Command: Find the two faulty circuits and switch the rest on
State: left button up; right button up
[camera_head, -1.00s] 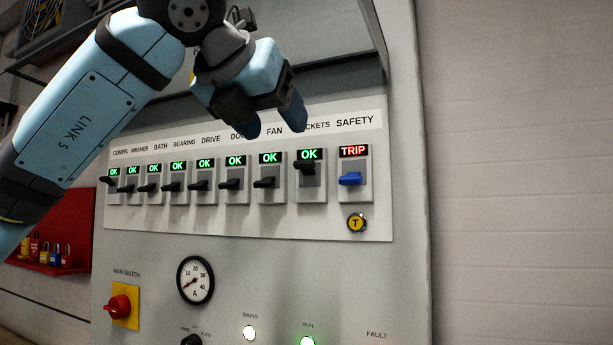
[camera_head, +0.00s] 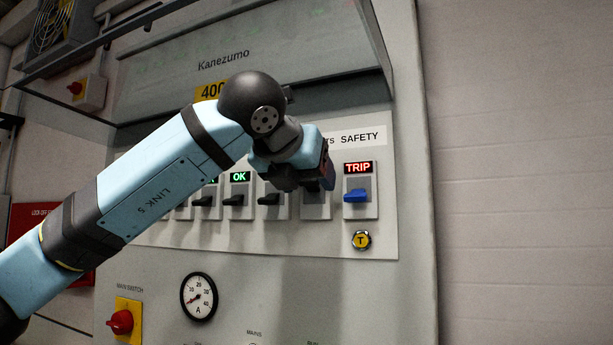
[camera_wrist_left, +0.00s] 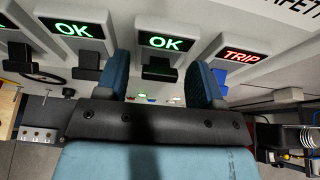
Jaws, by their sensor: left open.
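The row of circuit breakers (camera_head: 236,200) runs across the panel. The rightmost, SAFETY (camera_head: 358,196), shows a red TRIP and has a blue lever. My left gripper (camera_head: 314,180) is in front of the breaker just left of it (camera_head: 316,212), hiding its lever and display in the head view. In the left wrist view, my open left gripper (camera_wrist_left: 163,82) has one finger on each side of this breaker's black lever (camera_wrist_left: 160,69), under a green OK; contact is unclear. The fan breaker (camera_head: 271,206) is left of it. Breakers further left are partly behind my arm. My right gripper is out of view.
A yellow T button (camera_head: 361,240) sits below SAFETY. The ammeter (camera_head: 199,297) and red main switch (camera_head: 121,321) are lower on the panel. A raised cover (camera_head: 300,60) overhangs the row. The wall at the right is bare.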

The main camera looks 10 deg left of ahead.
pick_arm(q)
jog(key=shift+c, duration=0.4)
